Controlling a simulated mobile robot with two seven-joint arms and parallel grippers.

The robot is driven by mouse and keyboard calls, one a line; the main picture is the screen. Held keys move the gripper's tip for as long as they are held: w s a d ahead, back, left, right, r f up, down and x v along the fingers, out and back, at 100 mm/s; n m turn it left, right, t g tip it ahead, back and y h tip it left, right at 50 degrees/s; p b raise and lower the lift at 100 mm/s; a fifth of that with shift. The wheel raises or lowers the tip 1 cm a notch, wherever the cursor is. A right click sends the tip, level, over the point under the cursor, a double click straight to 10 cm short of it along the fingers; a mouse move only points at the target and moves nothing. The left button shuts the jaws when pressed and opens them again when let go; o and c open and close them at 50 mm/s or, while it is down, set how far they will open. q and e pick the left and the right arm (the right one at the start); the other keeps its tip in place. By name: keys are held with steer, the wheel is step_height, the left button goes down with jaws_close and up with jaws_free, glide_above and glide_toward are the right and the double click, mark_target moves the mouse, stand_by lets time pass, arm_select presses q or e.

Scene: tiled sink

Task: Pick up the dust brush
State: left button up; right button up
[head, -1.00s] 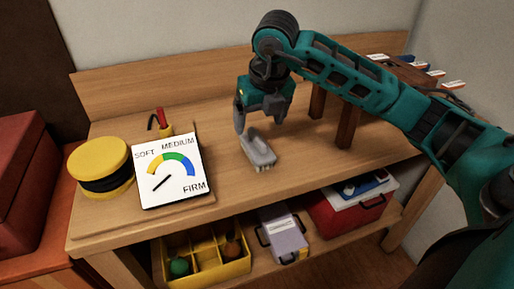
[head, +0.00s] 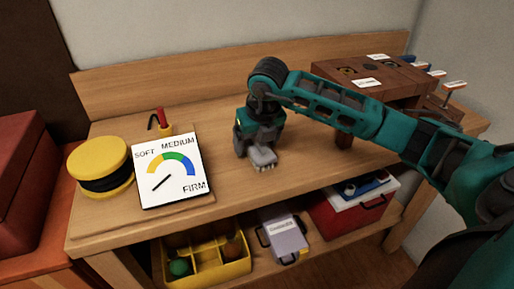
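The grey dust brush (head: 262,158) lies on the wooden bench top, bristles toward the front. Its rear part is hidden by my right gripper (head: 258,150). My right gripper is lowered over the brush from behind and above. Its left finger shows beside the brush, spread away from it; the other finger is mostly hidden against the brush and the hand. The fingers look open, and I cannot tell whether either one touches the brush. My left gripper is not in view.
A firmness dial card (head: 171,171) and a yellow-and-black round object (head: 100,167) stand on the left. A yellow divided bin (head: 205,274) is on the lower shelf. The bench around the brush is clear.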

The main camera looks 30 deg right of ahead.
steer(key=c, duration=1)
steer(key=shift+r, duration=0.1)
step_height(320, 180, up, 20)
steer(key=shift+f+p, duration=0.1)
steer(key=shift+p, duration=0.8)
steer(key=o, duration=0.5)
steer(key=c, duration=0.3)
steer(key=shift+c, duration=0.2)
